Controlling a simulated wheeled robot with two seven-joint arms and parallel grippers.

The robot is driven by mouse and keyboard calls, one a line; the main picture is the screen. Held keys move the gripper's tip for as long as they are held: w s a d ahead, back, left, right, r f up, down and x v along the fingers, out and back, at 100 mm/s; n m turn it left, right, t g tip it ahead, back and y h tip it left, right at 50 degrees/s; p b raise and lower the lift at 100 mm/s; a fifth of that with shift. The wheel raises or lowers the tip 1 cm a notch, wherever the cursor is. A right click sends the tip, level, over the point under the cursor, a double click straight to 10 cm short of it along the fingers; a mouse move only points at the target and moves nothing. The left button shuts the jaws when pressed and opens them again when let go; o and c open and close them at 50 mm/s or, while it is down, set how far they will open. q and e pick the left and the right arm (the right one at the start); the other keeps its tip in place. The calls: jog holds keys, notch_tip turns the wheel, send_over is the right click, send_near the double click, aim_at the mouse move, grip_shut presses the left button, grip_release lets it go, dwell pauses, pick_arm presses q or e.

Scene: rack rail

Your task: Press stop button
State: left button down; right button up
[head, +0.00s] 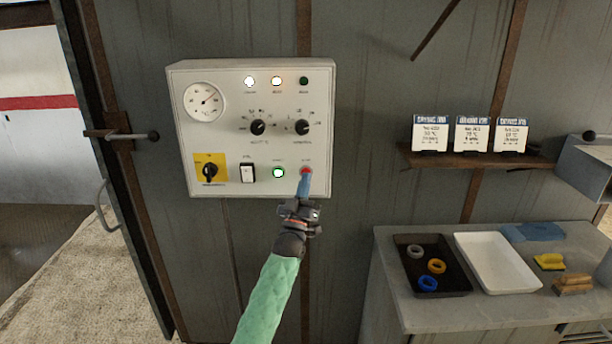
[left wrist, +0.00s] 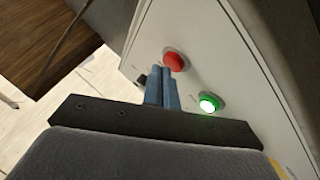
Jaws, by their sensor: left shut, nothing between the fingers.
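The red stop button (head: 306,170) is at the lower right of a white control panel (head: 225,140) on the grey wall. It also shows in the left wrist view (left wrist: 175,61), just beyond the fingertips. My left gripper (head: 304,184) is shut and empty, its blue fingers pointing at the button. In the head view the fingertips overlap the button's lower part. I cannot tell if they touch it. In the left wrist view the shut fingers (left wrist: 165,76) are beside the button's lower left edge. My right gripper is not in view.
A lit green button (head: 278,172) is left of the red one. The panel also has a white rocker switch (head: 247,172), a yellow-backed rotary switch (head: 210,170), two black knobs and a gauge. A shelf (head: 470,160) with cards and a table (head: 395,290) with trays stand to the right.

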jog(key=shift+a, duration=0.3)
pick_arm(q)
jog(key=shift+w+r+b, duration=0.1)
jog(key=shift+w+b, duration=0.2)
jog(key=shift+w, duration=0.1)
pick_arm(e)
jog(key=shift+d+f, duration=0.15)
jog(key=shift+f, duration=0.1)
pick_arm(q)
jog(key=shift+s, duration=0.15)
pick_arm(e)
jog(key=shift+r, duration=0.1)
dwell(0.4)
pick_arm(q)
jog(key=shift+s, duration=0.7)
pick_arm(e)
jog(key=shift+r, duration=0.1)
pick_arm(q)
jog(key=shift+s+p, duration=0.8)
jog(key=shift+s, duration=1.75)
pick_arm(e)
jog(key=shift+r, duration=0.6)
